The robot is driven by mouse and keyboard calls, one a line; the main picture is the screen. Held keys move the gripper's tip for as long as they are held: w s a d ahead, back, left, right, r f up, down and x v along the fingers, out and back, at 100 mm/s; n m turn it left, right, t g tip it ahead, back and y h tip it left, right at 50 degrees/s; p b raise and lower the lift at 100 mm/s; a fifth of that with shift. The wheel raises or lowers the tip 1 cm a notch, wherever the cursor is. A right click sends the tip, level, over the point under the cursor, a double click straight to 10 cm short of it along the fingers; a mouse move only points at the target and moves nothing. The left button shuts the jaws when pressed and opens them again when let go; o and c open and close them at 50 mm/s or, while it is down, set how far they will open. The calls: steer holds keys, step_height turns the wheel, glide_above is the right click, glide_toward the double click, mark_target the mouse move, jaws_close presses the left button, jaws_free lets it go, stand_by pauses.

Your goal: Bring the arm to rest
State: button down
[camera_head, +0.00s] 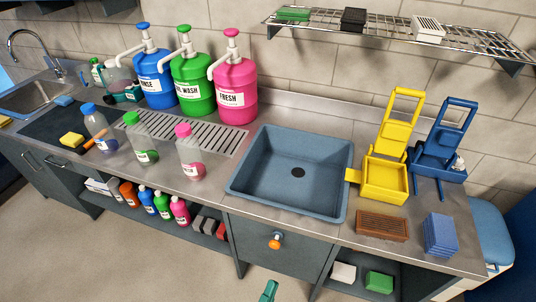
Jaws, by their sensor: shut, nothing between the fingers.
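A small teal piece at the bottom edge, in front of the cabinet, seems to be the tip of my gripper (268,291). It appears shut and empty, out over the floor and apart from the counter. The rest of my arm is out of the picture.
The steel counter has a blue sink (240,178), yellow (385,180) and blue (437,155) holders, a brown brush block (381,225), a blue block (440,235), pump jugs (193,85) and bottles (190,155). A wire shelf (385,33) hangs above. An orange knob (275,241) juts out.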

steer(key=s+r+n+g+y, duration=0.2)
steer(key=s+n+y, duration=0.2)
steer(key=s+n, duration=0.4)
steer(key=s+r+n+g+y, duration=0.2)
steer(key=s+n+y, duration=0.3)
steer(key=s+n, duration=0.3)
steer(key=shift+s+a+r+n+g, duration=0.3)
steer(key=shift+s+n+g, duration=0.1)
steer(key=shift+n, duration=0.1)
